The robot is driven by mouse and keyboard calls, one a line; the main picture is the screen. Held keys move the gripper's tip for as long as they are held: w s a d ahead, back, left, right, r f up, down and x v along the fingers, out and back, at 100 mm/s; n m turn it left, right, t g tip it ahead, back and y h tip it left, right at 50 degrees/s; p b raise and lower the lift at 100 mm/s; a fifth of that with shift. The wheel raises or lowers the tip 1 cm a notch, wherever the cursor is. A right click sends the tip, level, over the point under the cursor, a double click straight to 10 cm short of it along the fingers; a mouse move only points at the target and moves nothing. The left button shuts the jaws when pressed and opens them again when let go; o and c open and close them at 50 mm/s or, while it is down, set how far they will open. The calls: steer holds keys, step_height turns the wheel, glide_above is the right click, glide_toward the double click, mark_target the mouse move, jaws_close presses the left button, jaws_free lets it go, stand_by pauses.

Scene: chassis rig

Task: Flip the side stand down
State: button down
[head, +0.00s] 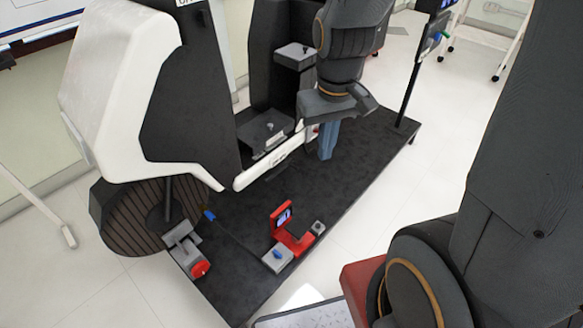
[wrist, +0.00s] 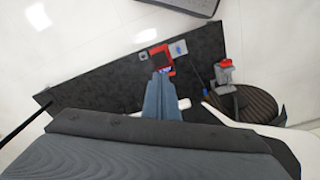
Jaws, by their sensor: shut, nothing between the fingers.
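The chassis rig, with a white front shell (head: 110,85) and a long white lower rail (head: 262,163), stands on a black platform. I cannot clearly pick out the side stand; a small dark piece under the rail may be it. My gripper (head: 325,156) points down over the platform, just right of the rail's far end. Its blue-grey fingers are together and hold nothing. In the wrist view my gripper (wrist: 160,76) covers part of the rail (wrist: 184,104). I cannot tell whether it touches the rig.
A red stand with a small screen (head: 281,218) and a grey box with a blue knob (head: 277,258) sit on the platform (head: 345,190). A red-ended grey clamp (head: 190,255) is near the wheel (head: 135,215). A black pole (head: 412,90) rises at the platform's right edge.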

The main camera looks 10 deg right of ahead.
steer(key=w+f+n+t+b, duration=0.3)
steer(key=w+f+n+b, duration=0.2)
steer(key=w+f+b, duration=1.5)
steer(key=w+f, duration=0.9)
steer(key=w, duration=0.2)
steer(key=shift+b, duration=0.3)
steer(key=shift+f, duration=0.1)
steer(key=b, duration=0.3)
glide_toward(292, 166)
step_height(292, 166, down, 3)
steer(key=a, duration=0.2)
steer(key=shift+w+d+f+b, duration=0.35)
steer(key=shift+d+f+b, duration=0.1)
steer(key=shift+d+f, duration=0.15)
steer(key=shift+w+d+f+b, duration=0.4)
steer(key=shift+d+f+b, duration=0.05)
steer(key=shift+f, duration=0.2)
steer(key=shift+a+f, duration=0.15)
steer(key=shift+f, duration=0.05)
